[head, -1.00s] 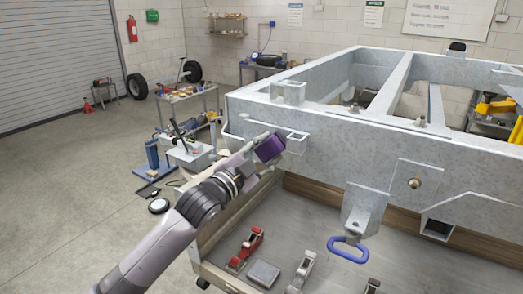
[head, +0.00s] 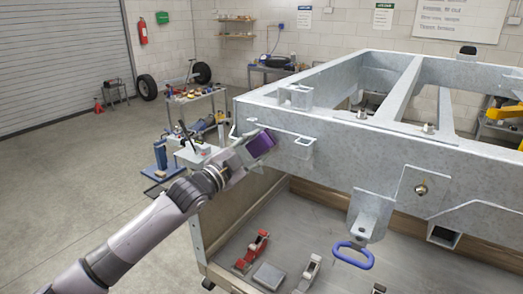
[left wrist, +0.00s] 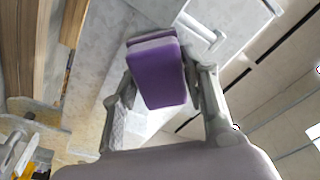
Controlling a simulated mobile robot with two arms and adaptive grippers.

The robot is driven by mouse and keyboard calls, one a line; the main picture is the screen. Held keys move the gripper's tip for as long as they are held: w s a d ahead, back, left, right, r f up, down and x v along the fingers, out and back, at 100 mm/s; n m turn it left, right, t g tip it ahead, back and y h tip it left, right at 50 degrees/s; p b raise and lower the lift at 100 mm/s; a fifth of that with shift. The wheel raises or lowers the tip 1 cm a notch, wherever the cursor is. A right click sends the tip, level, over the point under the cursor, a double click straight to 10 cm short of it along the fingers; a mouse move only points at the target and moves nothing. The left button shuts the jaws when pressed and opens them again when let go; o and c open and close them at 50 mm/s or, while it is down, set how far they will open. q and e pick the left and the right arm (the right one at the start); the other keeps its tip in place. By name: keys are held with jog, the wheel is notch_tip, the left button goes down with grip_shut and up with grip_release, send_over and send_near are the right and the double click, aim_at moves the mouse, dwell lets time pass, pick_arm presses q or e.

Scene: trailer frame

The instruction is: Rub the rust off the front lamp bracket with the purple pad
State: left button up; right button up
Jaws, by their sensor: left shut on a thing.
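The purple pad (head: 261,145) is held between the fingers of my left gripper (head: 250,151), at the left end of the galvanised frame's front face. The pad also shows in the left wrist view (left wrist: 160,78), between the two fingers of the shut gripper (left wrist: 158,72). A grey bracket (head: 302,145) sticks out from the frame just right of the pad; it looks like the front lamp bracket. The pad and gripper cover its left part. I cannot tell whether the pad touches it, and no rust is clearly visible. My right gripper is not in view.
The trailer frame (head: 345,155) fills the right side. Red-handled tools (head: 252,250) and a grey block (head: 269,275) lie on the surface beneath. A cart (head: 195,100) stands behind; the floor at left is open.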

aim_at(250, 147)
pick_arm(q)
jog(key=shift+w+a+f, duration=0.2)
jog(key=shift+w+a, duration=0.05)
jog(key=shift+a, duration=0.2)
jog(key=shift+s+a+f+y+p, duration=0.1)
jog(key=shift+s+a+y+p, duration=0.2)
jog(key=shift+s+a+p, duration=0.1)
jog(key=v, duration=0.3)
jog(key=shift+w+a+p, duration=0.2)
jog(key=shift+a+p, duration=0.05)
jog(key=shift+p, duration=0.15)
jog(key=shift+s+a, duration=0.3)
jog(key=shift+s, duration=0.4)
jog(key=shift+s+d+r, duration=0.1)
jog(key=shift+s+r, duration=0.15)
jog(key=shift+s, duration=0.05)
